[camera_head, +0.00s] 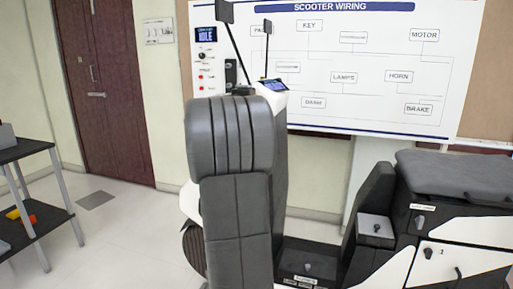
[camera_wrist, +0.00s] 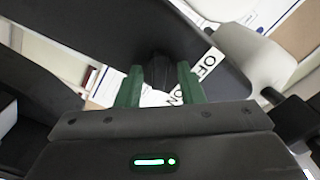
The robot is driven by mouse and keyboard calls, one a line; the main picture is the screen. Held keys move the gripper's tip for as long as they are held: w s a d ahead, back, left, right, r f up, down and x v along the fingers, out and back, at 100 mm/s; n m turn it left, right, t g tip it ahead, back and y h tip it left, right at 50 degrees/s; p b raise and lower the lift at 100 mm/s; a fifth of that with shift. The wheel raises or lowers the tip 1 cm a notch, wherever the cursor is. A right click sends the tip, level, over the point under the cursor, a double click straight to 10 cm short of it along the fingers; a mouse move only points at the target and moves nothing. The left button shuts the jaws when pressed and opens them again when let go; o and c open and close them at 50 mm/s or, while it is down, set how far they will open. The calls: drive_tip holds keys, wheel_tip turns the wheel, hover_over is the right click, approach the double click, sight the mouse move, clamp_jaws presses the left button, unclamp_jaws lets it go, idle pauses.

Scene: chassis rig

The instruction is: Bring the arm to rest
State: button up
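In the wrist view my gripper (camera_wrist: 160,75) shows two green fingers standing apart. A dark rounded thing (camera_wrist: 158,75) lies between or beyond them, and I cannot tell whether they touch it. A white label (camera_wrist: 208,65) with OFF and ON lettering is just right of the fingertips. In the head view the gripper cannot be made out; a large dark ribbed shape (camera_head: 230,140) fills the middle and hides what is behind it.
A white scooter with a dark seat (camera_head: 455,175) stands at the right. A wiring board (camera_head: 345,100) hangs on the back wall beside a panel with an IDLE display (camera_head: 206,35). A dark shelf table (camera_head: 25,150) is at the left. Floor (camera_head: 120,230) between is clear.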

drive_tip(key=s+a+n+p, duration=0.2)
drive_tip(key=s+n+p, duration=0.5)
drive_tip(key=n+p, duration=0.2)
drive_tip(key=shift+s+a+n, duration=0.3)
drive_tip(key=shift+a+n, duration=0.1)
drive_tip(key=shift+n, duration=0.2)
idle(0.4)
drive_tip(key=shift+r, duration=0.1)
